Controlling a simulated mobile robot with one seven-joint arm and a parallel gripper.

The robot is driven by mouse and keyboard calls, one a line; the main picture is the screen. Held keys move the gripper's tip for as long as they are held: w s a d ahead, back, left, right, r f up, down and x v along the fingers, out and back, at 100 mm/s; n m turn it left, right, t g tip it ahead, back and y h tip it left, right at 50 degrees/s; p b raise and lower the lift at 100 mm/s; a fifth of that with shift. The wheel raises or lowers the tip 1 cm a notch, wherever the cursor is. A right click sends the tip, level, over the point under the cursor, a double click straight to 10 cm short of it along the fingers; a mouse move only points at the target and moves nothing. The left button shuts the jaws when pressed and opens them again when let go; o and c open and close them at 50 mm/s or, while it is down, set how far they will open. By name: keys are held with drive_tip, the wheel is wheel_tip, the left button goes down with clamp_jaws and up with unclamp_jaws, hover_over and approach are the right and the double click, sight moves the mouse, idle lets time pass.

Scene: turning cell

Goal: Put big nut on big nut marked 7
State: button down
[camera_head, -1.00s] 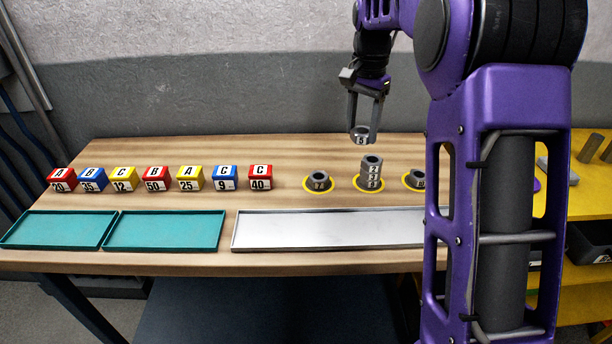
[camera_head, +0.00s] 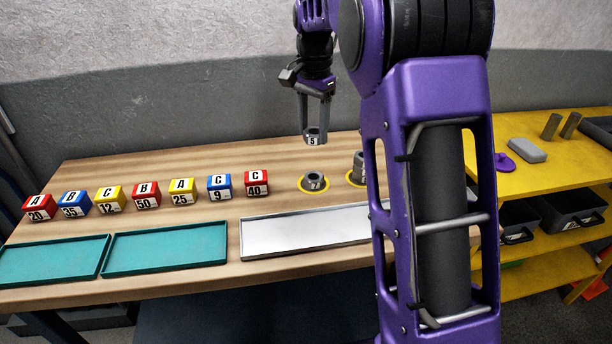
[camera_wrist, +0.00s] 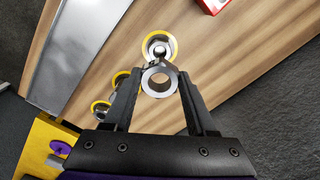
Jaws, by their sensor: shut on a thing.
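My gripper (camera_head: 314,128) is shut on a big grey nut marked 5 (camera_head: 313,141) and holds it in the air above the table. The held nut also shows between the fingers in the wrist view (camera_wrist: 155,92). The big nut marked 7 (camera_head: 313,182) sits on a yellow ring on the table, below the held nut in the head view. In the wrist view nut 7 (camera_wrist: 158,50) lies just beyond the held nut, which partly hides it. The two nuts are apart.
A nut stack (camera_head: 357,166) stands right of nut 7, partly hidden by my arm. A silver tray (camera_head: 290,240) and teal trays (camera_head: 165,253) lie at the front. Several lettered blocks (camera_head: 256,184) stand to the left. A yellow shelf (camera_head: 560,170) is at the right.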

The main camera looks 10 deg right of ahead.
sight(312, 177)
wheel_tip(312, 177, down, 10)
drive_tip(key=shift+r+b, duration=0.1)
drive_tip(key=shift+b, duration=0.85)
drive_tip(key=shift+c, duration=1)
unclamp_jaws()
drive_tip(key=shift+f, duration=0.2)
wheel_tip(312, 177, up, 12)
drive_tip(key=shift+r+p, duration=0.2)
drive_tip(key=shift+p, duration=0.95)
